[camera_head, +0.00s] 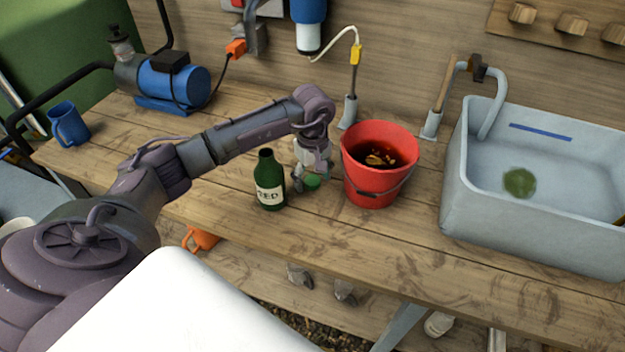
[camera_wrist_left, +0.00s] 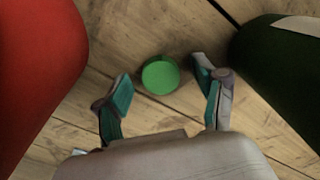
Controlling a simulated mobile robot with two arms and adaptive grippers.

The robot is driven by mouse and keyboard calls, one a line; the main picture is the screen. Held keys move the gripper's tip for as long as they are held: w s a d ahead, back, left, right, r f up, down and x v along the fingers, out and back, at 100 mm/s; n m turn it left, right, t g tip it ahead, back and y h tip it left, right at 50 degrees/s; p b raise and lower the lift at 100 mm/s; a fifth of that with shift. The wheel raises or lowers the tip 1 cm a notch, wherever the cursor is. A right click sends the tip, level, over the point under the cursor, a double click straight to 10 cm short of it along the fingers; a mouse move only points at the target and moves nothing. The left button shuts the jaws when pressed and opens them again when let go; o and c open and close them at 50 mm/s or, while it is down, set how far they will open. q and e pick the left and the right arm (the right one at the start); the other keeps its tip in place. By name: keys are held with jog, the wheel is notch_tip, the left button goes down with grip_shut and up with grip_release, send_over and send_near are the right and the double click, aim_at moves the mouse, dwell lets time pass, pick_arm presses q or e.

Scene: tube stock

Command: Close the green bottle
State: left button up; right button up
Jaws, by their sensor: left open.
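The green bottle (camera_head: 269,181) stands upright and uncapped on the wooden table, with a pale label. Its dark side also shows at the right of the left wrist view (camera_wrist_left: 285,75). A bright green cap (camera_head: 312,182) lies on the table between the bottle and the red bucket. In the left wrist view the cap (camera_wrist_left: 160,76) sits between and just beyond the fingertips. My left gripper (camera_head: 308,180) points down over the cap, and its two fingers (camera_wrist_left: 163,88) are apart and empty. My right gripper is not in view.
A red bucket (camera_head: 368,180) with dark contents stands close to the right of the cap. A grey sink (camera_head: 470,190) is farther right. A blue pump (camera_head: 180,88) and a blue mug (camera_head: 68,124) are at the left. The table front is clear.

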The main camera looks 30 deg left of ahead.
aim_at(313, 180)
pick_arm(q)
jog(key=shift+c, duration=0.3)
jog(key=c, duration=0.7)
jog(key=shift+r, duration=0.1)
notch_tip(313, 180, up, 10)
jog(key=shift+f+b, duration=0.1)
jog(key=shift+b, duration=0.55)
